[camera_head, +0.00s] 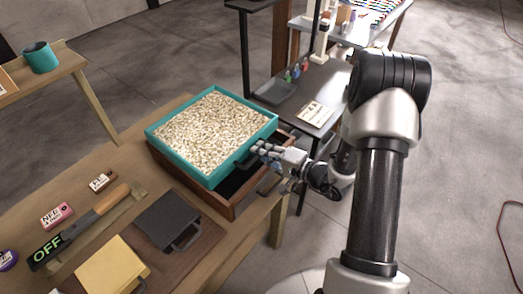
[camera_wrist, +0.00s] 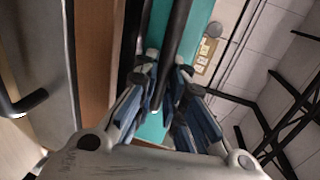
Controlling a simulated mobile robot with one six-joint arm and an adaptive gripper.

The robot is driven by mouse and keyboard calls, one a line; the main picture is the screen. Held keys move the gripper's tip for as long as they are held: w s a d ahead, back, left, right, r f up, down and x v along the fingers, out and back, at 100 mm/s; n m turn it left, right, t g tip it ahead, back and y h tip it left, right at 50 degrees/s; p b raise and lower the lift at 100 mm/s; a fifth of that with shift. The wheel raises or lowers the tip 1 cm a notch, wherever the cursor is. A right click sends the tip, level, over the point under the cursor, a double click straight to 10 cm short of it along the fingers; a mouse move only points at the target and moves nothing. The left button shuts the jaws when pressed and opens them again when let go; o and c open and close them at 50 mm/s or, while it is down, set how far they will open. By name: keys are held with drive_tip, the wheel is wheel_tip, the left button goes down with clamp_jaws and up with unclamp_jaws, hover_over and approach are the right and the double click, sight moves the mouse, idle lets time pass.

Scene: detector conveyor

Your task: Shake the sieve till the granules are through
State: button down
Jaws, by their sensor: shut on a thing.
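A teal square-framed sieve (camera_head: 173,171) full of pale granules (camera_head: 212,128) sits over a brown wooden box (camera_head: 193,185) with a dark inside. The sieve is shifted so that part of the box's dark interior shows at its front right. My gripper (camera_head: 262,152) is at the sieve's right side, shut on its dark handle. In the wrist view my gripper (camera_wrist: 165,85) has its fingers around the dark bar, with the teal sieve wall (camera_wrist: 195,35) behind. Whether granules lie in the box is hidden.
The wooden table (camera_head: 120,150) also holds a dark grey lidded block (camera_head: 167,220), a yellow block (camera_head: 112,268), a paddle reading OFF (camera_head: 48,252) and small labelled boxes (camera_head: 57,215). A dark side table (camera_head: 315,85) stands behind. A teal cup (camera_head: 40,57) is at the far left.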

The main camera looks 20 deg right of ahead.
drive_tip(key=b+v, duration=0.1)
drive_tip(key=v, duration=0.1)
drive_tip(key=f+b+v, duration=0.1)
drive_tip(key=v, duration=0.2)
drive_tip(key=shift+s+d, duration=0.15)
drive_tip(key=shift+s, duration=0.1)
drive_tip(key=c, duration=1.9)
unclamp_jaws()
drive_tip(key=v, duration=1.2)
